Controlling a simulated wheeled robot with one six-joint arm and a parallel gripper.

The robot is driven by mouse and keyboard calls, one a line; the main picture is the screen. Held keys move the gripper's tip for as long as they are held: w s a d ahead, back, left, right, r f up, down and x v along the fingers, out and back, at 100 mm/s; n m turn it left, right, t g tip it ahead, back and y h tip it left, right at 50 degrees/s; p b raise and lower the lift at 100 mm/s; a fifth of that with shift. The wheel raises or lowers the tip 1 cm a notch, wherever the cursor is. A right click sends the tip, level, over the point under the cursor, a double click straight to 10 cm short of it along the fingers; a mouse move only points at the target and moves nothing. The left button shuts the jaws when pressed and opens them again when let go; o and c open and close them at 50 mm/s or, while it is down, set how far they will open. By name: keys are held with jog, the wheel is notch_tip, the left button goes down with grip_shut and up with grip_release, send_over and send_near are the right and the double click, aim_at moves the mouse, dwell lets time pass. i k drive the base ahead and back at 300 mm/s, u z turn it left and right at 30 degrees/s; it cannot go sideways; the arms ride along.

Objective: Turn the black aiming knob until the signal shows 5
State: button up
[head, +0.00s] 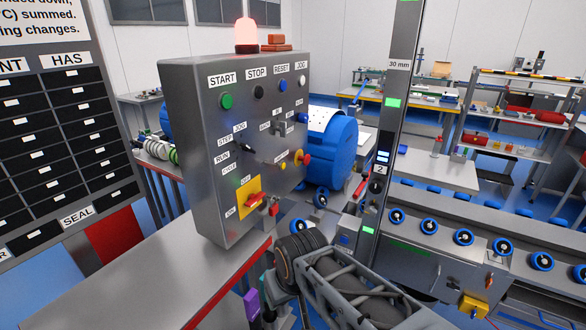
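A small black knob (376,186) sits on the dark upright post right of the grey control box. A small lit blue panel with a few pale bars (383,156) is above it. Just below the panel is a small plate (381,170) that appears to read 2. I cannot tell for sure which of these is the signal, and the knob's angle is too small to read. My grey arm reaches in from the bottom, below the post. My gripper cannot be made out, and nothing is seen touching the knob.
The grey control box (205,130) with buttons and switches stands left on a metal bench (130,290), with a lit red beacon (246,36) on top. A roller line with blue-rimmed wheels (464,237) runs right of the post. A blue drum (335,150) is behind the box.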

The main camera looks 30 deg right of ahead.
aim_at(376, 186)
jog(key=z, duration=1.35)
